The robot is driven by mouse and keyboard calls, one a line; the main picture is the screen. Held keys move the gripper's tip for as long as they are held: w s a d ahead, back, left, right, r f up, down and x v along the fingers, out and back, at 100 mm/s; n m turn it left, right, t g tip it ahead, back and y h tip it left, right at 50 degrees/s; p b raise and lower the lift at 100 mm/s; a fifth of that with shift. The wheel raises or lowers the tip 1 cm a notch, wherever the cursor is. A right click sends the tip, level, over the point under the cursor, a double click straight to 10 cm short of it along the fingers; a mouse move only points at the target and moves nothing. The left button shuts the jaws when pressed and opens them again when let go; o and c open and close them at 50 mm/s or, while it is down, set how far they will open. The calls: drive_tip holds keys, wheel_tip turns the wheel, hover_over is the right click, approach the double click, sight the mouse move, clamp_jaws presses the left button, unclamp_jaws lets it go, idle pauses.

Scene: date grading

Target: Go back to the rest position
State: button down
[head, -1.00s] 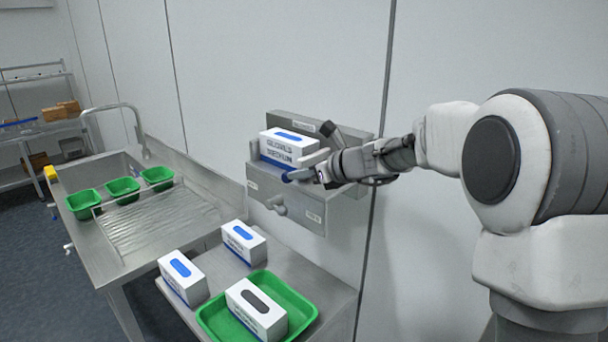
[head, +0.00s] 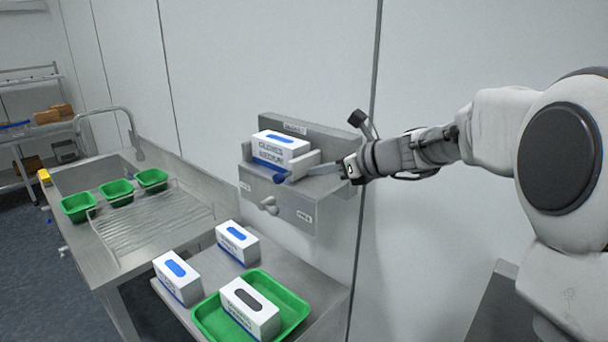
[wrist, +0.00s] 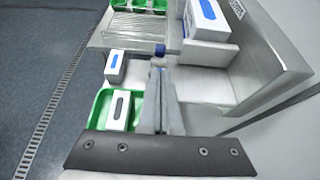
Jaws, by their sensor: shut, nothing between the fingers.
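A white and blue glove box (head: 281,146) sits in the holder, just behind the fingers. In the wrist view the shut fingers (wrist: 160,52) point up the picture, and the glove box (wrist: 207,20) is to their upper right. I cannot tell whether the fingers touch the holder.
Below the holder, a steel table (head: 217,269) carries two blue-marked boxes (head: 178,277) (head: 238,242) and a green tray (head: 294,303) with a grey-marked box (head: 250,308). A sink counter (head: 125,262) with several green tubs stands left. The wall (head: 480,45) is close behind my arm.

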drive_tip(key=s+d+f+n+h, duration=0.2)
drive_tip(key=s+d+n, duration=0.3)
drive_tip(key=s+n, duration=0.3)
drive_tip(key=s+d+f+n+g+h, duration=0.1)
drive_tip(key=s+d+n+h, duration=0.3)
drive_tip(key=s+n, duration=0.5)
drive_tip(key=s+d+f+n+g+h, duration=0.1)
drive_tip(key=s+d+f+n+h, duration=0.2)
drive_tip(key=s, duration=1.4)
drive_tip(key=d+n+h, duration=0.1)
drive_tip(key=d+n, duration=0.2)
drive_tip(key=n, duration=0.2)
drive_tip(key=shift+d+n, duration=0.15)
drive_tip(key=shift+n, duration=0.15)
drive_tip(key=shift+f, duration=0.1)
